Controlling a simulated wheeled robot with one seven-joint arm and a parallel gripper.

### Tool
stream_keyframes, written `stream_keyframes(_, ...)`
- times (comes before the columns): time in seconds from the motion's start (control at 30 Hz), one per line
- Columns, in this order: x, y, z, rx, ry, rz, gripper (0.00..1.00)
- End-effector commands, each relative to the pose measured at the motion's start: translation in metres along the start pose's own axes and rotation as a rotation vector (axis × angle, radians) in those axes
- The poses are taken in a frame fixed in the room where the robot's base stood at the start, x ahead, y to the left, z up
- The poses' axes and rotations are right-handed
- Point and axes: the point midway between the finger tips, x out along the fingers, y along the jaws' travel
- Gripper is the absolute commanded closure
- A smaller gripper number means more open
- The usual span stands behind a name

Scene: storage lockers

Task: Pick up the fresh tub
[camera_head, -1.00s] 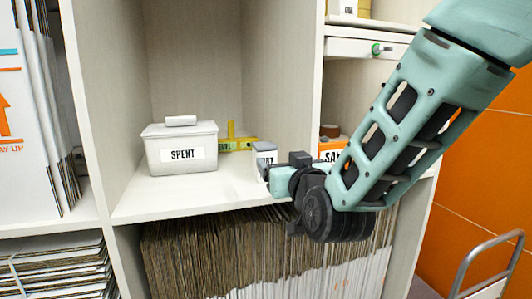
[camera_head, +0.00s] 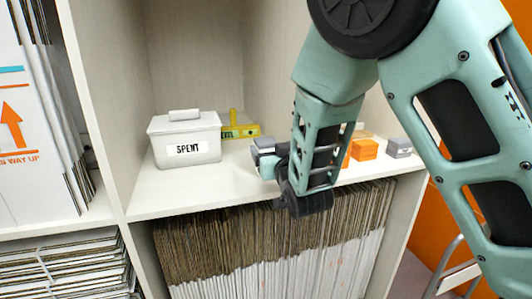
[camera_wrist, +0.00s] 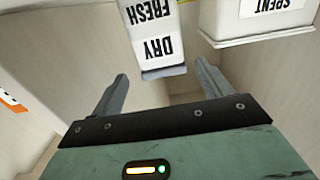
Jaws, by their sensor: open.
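The fresh tub (camera_wrist: 152,40) is a narrow white container whose label reads "DRY FRESH", upside down in the wrist view. My gripper (camera_wrist: 161,70) is open, with one finger on each side of the tub's near end; I cannot tell whether either touches it. In the head view only the grey-white top of a small tub (camera_head: 263,144) shows on the shelf, beside my gripper (camera_head: 266,166), with the rest hidden by it. The white lidded tub marked "SPENT" (camera_head: 186,138) stands to its left; it also shows in the wrist view (camera_wrist: 255,22).
A yellow object (camera_head: 240,130) lies behind the spent tub on the same shelf (camera_head: 165,194). Orange (camera_head: 364,150) and grey (camera_head: 399,147) boxes stand to the right. Flat cardboard (camera_head: 260,240) fills the compartment below. Shelf side walls bound the space.

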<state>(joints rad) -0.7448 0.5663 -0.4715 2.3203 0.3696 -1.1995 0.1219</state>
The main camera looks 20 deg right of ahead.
Motion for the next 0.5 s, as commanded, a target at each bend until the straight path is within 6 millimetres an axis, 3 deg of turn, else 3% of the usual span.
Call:
stream_keyframes(0.27,0.032,-0.004,-0.010,-0.002,0.000,0.000,0.22)
stream_keyframes(0.5,0.052,-0.004,-0.006,0.000,-0.001,0.001,0.22)
